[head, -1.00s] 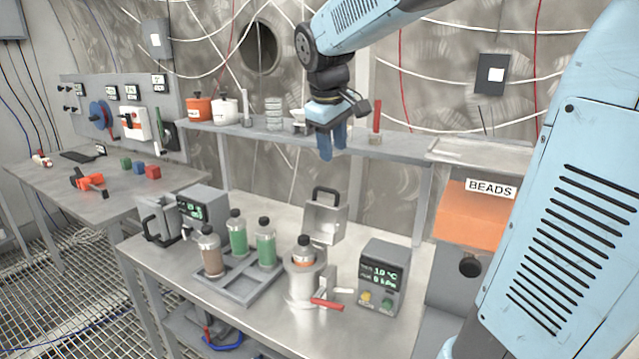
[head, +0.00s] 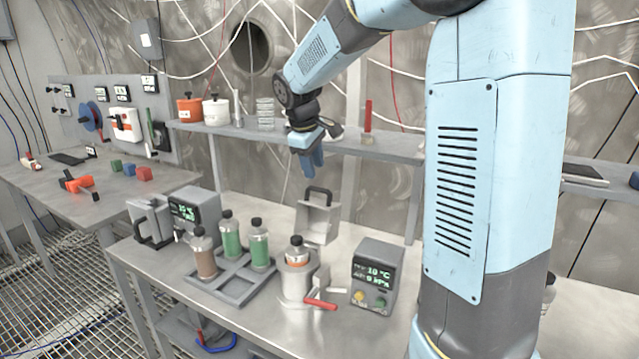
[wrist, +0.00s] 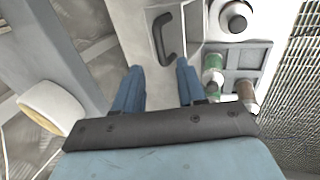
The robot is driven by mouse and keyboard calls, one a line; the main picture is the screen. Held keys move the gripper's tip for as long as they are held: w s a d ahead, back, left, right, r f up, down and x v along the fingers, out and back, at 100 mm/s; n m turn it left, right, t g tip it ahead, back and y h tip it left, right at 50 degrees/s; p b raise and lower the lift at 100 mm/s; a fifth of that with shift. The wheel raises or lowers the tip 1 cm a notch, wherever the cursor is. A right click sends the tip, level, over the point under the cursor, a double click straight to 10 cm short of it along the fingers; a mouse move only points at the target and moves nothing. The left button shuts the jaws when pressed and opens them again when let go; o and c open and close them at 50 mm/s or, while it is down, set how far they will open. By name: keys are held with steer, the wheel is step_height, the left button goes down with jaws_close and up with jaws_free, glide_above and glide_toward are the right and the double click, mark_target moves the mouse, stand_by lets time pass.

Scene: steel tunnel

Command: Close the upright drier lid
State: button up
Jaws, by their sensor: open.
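My gripper (head: 312,166) is open and empty, pointing down, just above the handle in the head view. In the wrist view, the handle (wrist: 166,38) lies beyond the two blue fingers (wrist: 158,75), roughly between their lines and apart from them.
A bottle rack (head: 237,285) stands left of the vessel, and a control box (head: 376,276) with a display stands right. A red-handled lever (head: 320,304) sticks out in front. A shelf (head: 385,147) with pots runs behind the gripper. A grey jug-like container (head: 150,220) stands far left.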

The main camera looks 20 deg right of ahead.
glide_above(318, 204)
steer(key=f, duration=0.6)
steer(key=shift+w+f, duration=0.15)
steer(key=shift+w, duration=0.1)
jaws_close()
steer(key=shift+d, duration=0.1)
stand_by(0.4)
